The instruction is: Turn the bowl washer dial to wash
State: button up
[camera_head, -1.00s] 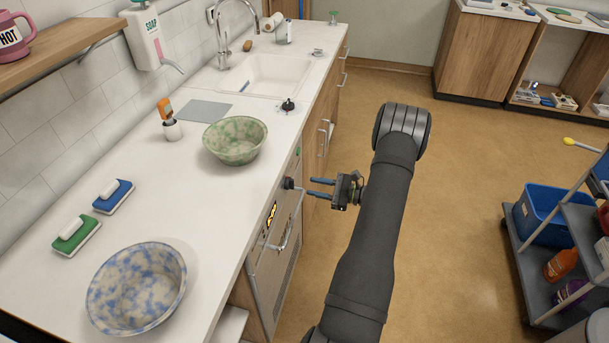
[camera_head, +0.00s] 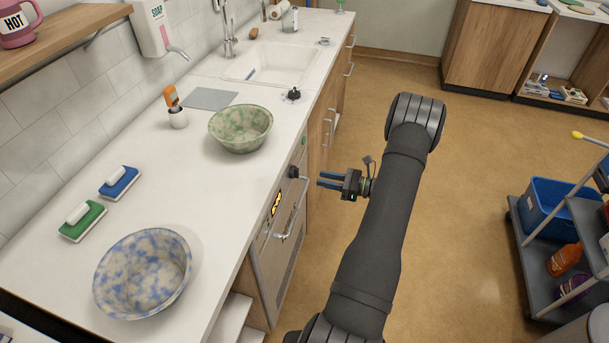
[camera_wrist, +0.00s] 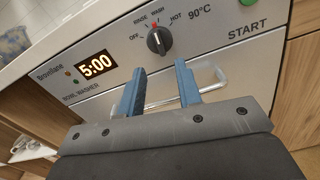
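The bowl washer's front panel (camera_wrist: 100,97) fills much of the wrist view, with a lit 5:00 display. Its black dial (camera_wrist: 158,41) sits right of the display, under OFF, RINSE, WASH and HOT labels. The dial's red mark points upward, near RINSE and WASH; I cannot tell exactly which. In the head view the dial (camera_head: 293,171) is a dark knob on the counter's front face. My gripper (camera_head: 319,179) is just right of it, apart from it. In the wrist view my gripper (camera_wrist: 159,72) has two blue fingers apart, with nothing between them, below the dial.
A green START button (camera_wrist: 248,2) is right of the dial. A washer door handle (camera_wrist: 209,76) runs behind my fingers. A green-speckled bowl (camera_head: 240,129) and a blue-speckled bowl (camera_head: 143,273) stand on the counter (camera_head: 205,205). Open floor (camera_head: 470,220) lies right of my arm; a cart (camera_head: 535,250) stands farther right.

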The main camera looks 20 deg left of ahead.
aim_at(295, 172)
jog(key=a, duration=0.7)
jog(key=shift+a, duration=0.25)
